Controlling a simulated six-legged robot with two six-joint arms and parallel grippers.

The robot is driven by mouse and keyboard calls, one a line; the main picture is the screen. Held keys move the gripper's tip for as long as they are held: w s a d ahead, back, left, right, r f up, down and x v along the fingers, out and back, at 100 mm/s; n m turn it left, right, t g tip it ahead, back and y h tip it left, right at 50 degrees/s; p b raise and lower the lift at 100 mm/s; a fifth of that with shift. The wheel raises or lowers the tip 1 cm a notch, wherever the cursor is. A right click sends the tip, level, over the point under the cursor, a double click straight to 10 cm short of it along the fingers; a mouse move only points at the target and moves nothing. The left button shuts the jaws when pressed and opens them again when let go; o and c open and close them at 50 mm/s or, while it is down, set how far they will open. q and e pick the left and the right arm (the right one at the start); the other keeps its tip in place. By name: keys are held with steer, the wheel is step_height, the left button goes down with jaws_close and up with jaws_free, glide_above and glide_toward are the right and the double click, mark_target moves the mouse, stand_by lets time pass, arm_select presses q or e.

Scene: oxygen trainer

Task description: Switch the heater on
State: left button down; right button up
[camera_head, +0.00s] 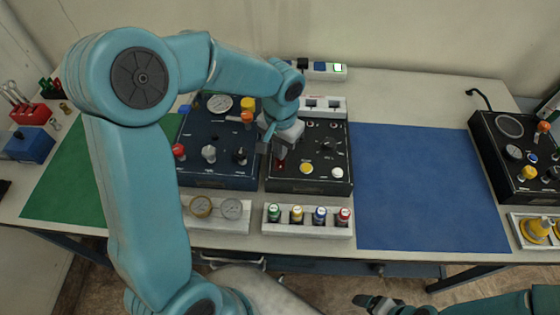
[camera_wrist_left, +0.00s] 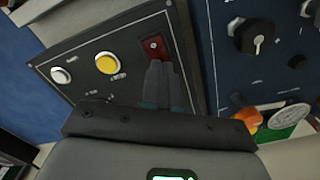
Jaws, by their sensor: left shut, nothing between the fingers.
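A black control panel (camera_head: 309,185) stands at the middle of the table, with a yellow button (camera_head: 306,168), a white button (camera_head: 337,172) and a red rocker switch (camera_head: 281,163). In the left wrist view the red switch (camera_wrist_left: 155,47) sits in a dark frame. My left gripper (camera_head: 277,150) is shut and empty over the panel's left side. In the left wrist view its fingertips (camera_wrist_left: 160,66) are right at the switch's lower edge and cover part of it. I cannot tell whether they touch it. The panel's lettering is too small to read. My right gripper (camera_head: 375,302) is at the bottom edge.
A dark blue panel (camera_head: 215,178) with knobs and a gauge stands close on the left. A white rack (camera_head: 308,230) with several coloured caps and a two-gauge block (camera_head: 218,222) lie in front. The blue mat (camera_head: 430,190) on the right is clear.

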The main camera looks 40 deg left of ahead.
arm_select(q)
steer(key=shift+f+b, duration=0.6)
steer(key=shift+f, duration=0.15)
stand_by(0.3)
steer(key=shift+r+p, duration=0.55)
steer(key=shift+r, duration=0.05)
step_height(320, 180, up, 2)
steer(key=shift+r+p, duration=0.25)
steer(key=shift+p, duration=0.6)
step_height(320, 180, up, 2)
steer(key=shift+r+p, duration=0.1)
steer(key=shift+p, duration=0.7)
steer(key=shift+r+p, duration=0.45)
steer(key=shift+r, duration=0.2)
steer(key=shift+f, duration=0.1)
